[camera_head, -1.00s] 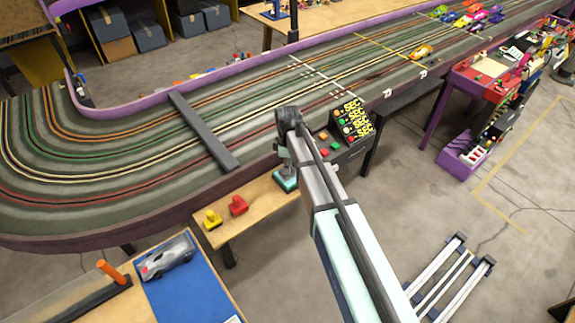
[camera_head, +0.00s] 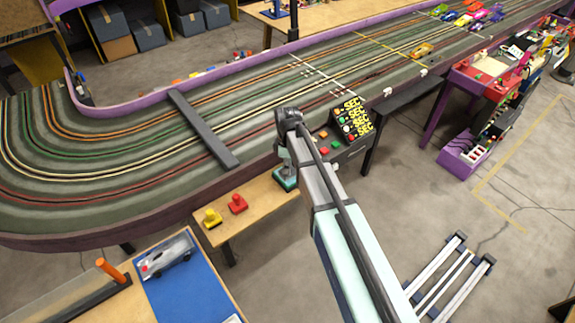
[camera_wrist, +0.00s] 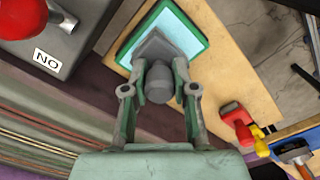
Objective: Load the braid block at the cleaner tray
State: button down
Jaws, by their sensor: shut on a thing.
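My gripper (camera_wrist: 160,80) is shut on the round knob of a grey block (camera_wrist: 156,48), which I take to be the braid block. The block is over the pale blue inside of the cleaner tray, whose teal rim (camera_wrist: 203,50) shows around it. I cannot tell whether the block touches the tray floor. In the head view, the tray (camera_head: 287,184) sits at the bench's far end, under my gripper (camera_head: 285,167); my arm hides part of it and the block does not show clearly.
A red piece (camera_head: 237,204) and a yellow piece (camera_head: 212,218) stand on the wooden bench (camera_head: 250,212), left of the tray. A control box with buttons (camera_head: 345,142) stands close on the right. The slot track (camera_head: 130,178) runs behind the bench.

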jog(key=shift+f, duration=0.4)
dwell(0.3)
dwell(0.4)
jog(key=shift+r+p, duration=1.95)
jog(key=shift+r, duration=1.6)
